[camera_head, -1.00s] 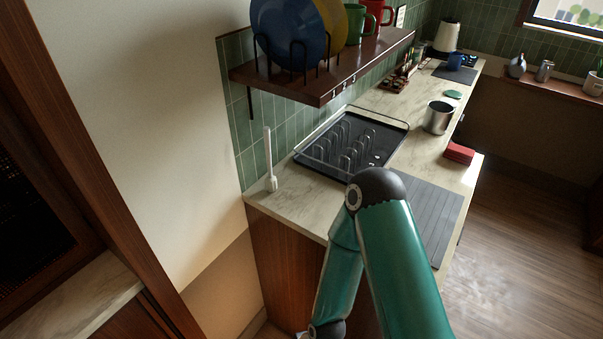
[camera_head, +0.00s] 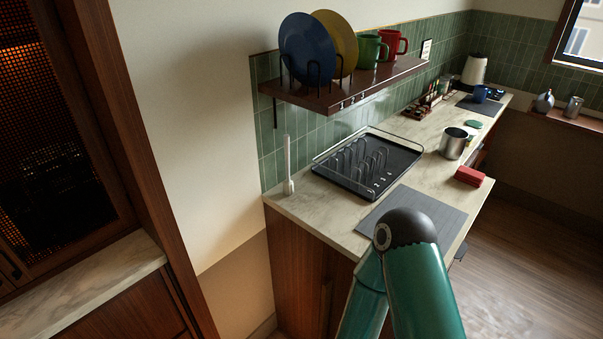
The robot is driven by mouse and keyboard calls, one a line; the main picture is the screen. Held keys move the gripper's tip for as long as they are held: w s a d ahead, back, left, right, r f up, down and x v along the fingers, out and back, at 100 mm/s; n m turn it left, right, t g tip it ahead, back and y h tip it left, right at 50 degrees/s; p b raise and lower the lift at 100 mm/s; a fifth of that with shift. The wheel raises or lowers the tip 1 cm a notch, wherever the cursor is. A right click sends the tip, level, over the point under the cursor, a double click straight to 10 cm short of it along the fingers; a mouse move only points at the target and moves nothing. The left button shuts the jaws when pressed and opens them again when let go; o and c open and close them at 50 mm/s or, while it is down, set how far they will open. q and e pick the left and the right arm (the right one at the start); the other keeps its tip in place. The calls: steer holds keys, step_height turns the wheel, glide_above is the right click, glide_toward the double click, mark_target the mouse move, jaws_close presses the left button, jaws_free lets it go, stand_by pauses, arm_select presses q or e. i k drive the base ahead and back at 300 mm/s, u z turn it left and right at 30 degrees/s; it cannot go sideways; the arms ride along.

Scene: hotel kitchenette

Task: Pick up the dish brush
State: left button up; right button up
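A white dish brush (camera_head: 288,166) stands upright at the near left corner of the marble counter (camera_head: 348,238), close to the wall. Its handle points up and its head is down on the counter. A teal link of one of my arms rises from the bottom of the picture in front of the counter, apart from the brush. Neither of my grippers shows in this view.
A black dish rack (camera_head: 352,168) stands right of the brush, with a grey mat (camera_head: 440,208) in front. A wooden shelf (camera_head: 345,94) with plates and mugs overhangs the counter. A steel pot (camera_head: 453,144) and red cloths (camera_head: 469,176) lie further right.

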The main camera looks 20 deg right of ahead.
mark_target(288, 186)
steer(key=u, duration=0.1)
steer(key=i, duration=0.9)
steer(key=z, duration=0.1)
